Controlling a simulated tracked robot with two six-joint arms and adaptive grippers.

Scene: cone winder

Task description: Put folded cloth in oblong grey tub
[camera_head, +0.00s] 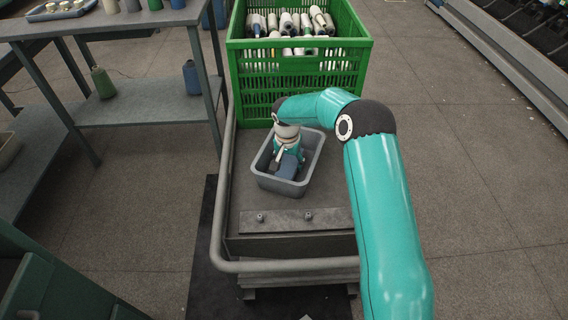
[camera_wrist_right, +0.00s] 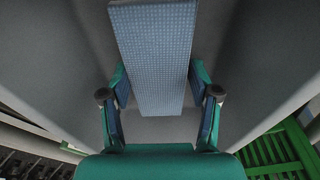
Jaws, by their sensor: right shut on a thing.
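The folded cloth (camera_wrist_right: 155,55) is blue with a fine pale pattern. In the right wrist view it lies between the two fingers of my right gripper (camera_wrist_right: 160,100), which is shut on it. In the head view the cloth (camera_head: 288,166) shows as a small blue patch inside the oblong grey tub (camera_head: 312,172). My right gripper (camera_head: 283,158) reaches down into the tub and hides part of its inside. Whether the cloth touches the tub floor cannot be told. My left gripper is not in view.
The tub stands on a cart (camera_head: 245,205) with a rail (camera_head: 217,215). A green crate (camera_head: 300,80) of yarn cones stands right behind it. A metal table (camera_head: 150,20) with cones is at the left. The floor at the right is clear.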

